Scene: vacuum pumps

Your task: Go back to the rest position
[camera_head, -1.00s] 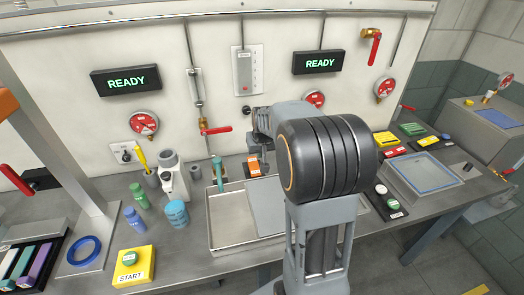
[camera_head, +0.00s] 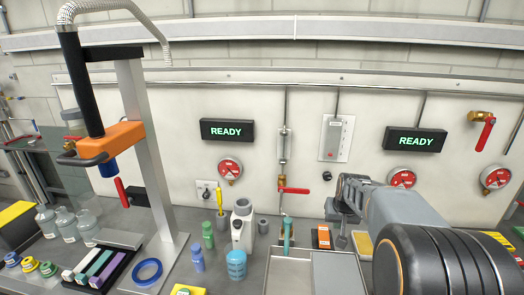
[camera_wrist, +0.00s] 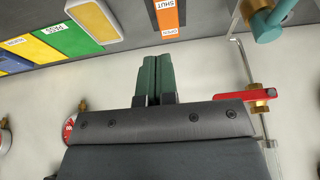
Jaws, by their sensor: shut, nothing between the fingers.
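My gripper (camera_wrist: 153,68) is shut and empty in the wrist view, its two green fingers side by side in front of the pale wall panel. In the head view my gripper (camera_head: 335,212) is small and partly hidden by my own arm, which reaches in from the lower right. It hangs above the back of the bench, close to an orange block (camera_head: 323,237). The orange block, labelled SHUT and OPEN, also shows in the wrist view (camera_wrist: 168,18), beyond the fingertips and apart from them.
A red valve handle (camera_head: 294,190) on the wall shows beside my gripper in the wrist view (camera_wrist: 245,97). A teal-handled tool (camera_head: 286,236) stands left of the orange block. A metal tray (camera_head: 290,268) lies in front. An orange-headed stand (camera_head: 112,140) rises at left.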

